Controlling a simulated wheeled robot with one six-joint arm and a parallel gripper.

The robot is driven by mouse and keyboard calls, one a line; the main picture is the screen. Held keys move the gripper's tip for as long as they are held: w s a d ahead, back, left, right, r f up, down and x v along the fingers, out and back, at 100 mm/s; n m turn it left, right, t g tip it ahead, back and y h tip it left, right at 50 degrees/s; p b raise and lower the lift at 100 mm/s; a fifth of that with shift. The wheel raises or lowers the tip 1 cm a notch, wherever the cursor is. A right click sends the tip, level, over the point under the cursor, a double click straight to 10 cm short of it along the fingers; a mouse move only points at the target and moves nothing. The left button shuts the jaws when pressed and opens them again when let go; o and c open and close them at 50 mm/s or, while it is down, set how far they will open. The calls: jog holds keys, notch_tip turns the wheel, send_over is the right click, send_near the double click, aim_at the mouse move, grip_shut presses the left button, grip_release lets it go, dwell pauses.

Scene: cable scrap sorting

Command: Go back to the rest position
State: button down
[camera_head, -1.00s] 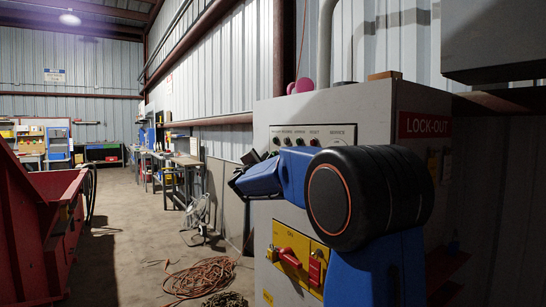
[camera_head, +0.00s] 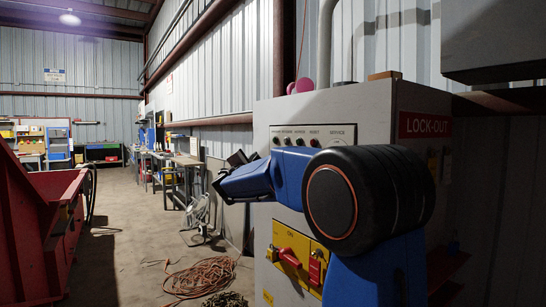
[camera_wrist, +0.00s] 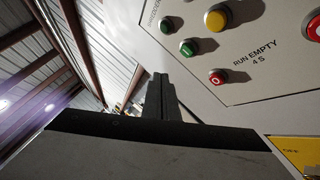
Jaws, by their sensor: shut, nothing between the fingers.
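My gripper (camera_wrist: 160,82) shows in the wrist view as two dark fingers pressed together with nothing between them. In the head view my gripper (camera_head: 238,158) is a small dark shape at the end of my blue arm, left of the grey cabinet (camera_head: 345,103). The wrist view shows the cabinet's button panel (camera_wrist: 245,50) close by, up and to the right of the fingers. The fingers look apart from the buttons. A green button (camera_wrist: 188,47), a yellow button (camera_wrist: 216,20) and a red button (camera_wrist: 217,77) are on it.
A yellow plate with a red handle (camera_head: 294,257) is on the cabinet's front. An orange cable coil (camera_head: 200,277) lies on the floor. A red container (camera_head: 40,235) stands at the left. Workbenches (camera_head: 180,160) line the wall.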

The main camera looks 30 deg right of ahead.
dwell(0.7)
jog(key=s+f+m+g+y, duration=0.1)
jog(key=s+f+m+g, duration=0.2)
jog(key=s+f, duration=0.45)
jog(key=s+f+m+g+y, duration=0.2)
jog(key=s+f+m, duration=0.2)
jog(key=s, duration=0.7)
jog(key=s+f+m+g+y, duration=0.1)
jog(key=s+f+m+g, duration=0.2)
jog(key=s+f, duration=0.45)
jog(key=s+a+f+m+g+y, duration=0.1)
jog(key=s+a+f+m+y, duration=0.1)
jog(key=s+a+f+y, duration=0.3)
jog(key=s+a+f+m+g+y, duration=0.1)
jog(key=s+a+f+m+y, duration=0.2)
jog(key=s+a+f, duration=1.1)
jog(key=s+a+y, duration=0.1)
jog(key=s+y, duration=0.1)
jog(key=s, duration=0.4)
jog(key=shift+m, duration=0.3)
